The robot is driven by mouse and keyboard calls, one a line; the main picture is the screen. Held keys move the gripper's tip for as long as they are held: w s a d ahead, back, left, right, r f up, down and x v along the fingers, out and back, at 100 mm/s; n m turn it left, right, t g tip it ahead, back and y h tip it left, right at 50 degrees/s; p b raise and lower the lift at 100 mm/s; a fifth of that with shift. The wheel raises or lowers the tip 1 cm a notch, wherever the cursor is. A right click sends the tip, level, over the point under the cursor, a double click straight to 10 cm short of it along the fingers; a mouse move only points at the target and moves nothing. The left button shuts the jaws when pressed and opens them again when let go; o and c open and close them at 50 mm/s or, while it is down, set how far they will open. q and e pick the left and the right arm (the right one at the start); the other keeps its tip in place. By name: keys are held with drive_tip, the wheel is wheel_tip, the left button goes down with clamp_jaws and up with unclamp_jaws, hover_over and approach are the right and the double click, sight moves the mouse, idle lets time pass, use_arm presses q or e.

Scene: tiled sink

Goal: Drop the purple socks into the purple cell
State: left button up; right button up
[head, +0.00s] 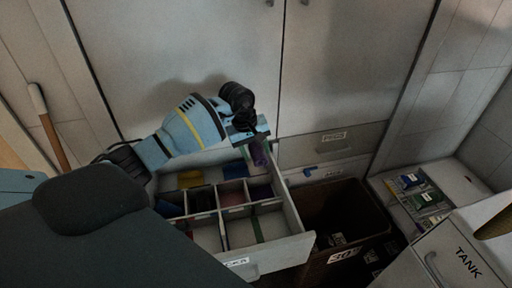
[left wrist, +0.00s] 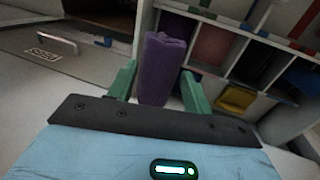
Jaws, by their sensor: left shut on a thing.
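The purple socks (left wrist: 165,66) are a rolled upright bundle between the green fingers of my left gripper (left wrist: 160,90) in the left wrist view. In the head view my left gripper (head: 256,142) points down over the far right part of the open drawer (head: 295,219), shut on the purple socks (head: 259,156). A purple-looking cell (left wrist: 177,24) shows just behind the socks in the left wrist view, partly hidden by them. It seems to be the far right cell (head: 262,192) in the head view. My right gripper is not in view.
White dividers split the drawer. A reddish cell (left wrist: 212,45), a blue one (left wrist: 260,63) and yellow cloth (left wrist: 235,98) lie beside the purple cell. A dark bin (head: 345,215) stands right of the drawer. A cabinet (head: 345,75) rises behind. A grey TANK box (head: 455,262) is at lower right.

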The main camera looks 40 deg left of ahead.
sight(249, 152)
use_arm(q)
drive_tip(key=o, duration=1.1)
drive_tip(key=shift+c, duration=0.2)
drive_tip(key=shift+r, duration=0.15)
drive_tip(key=v, duration=0.7)
drive_tip(key=shift+s+r, duration=0.1)
drive_tip(key=shift+r, duration=0.2)
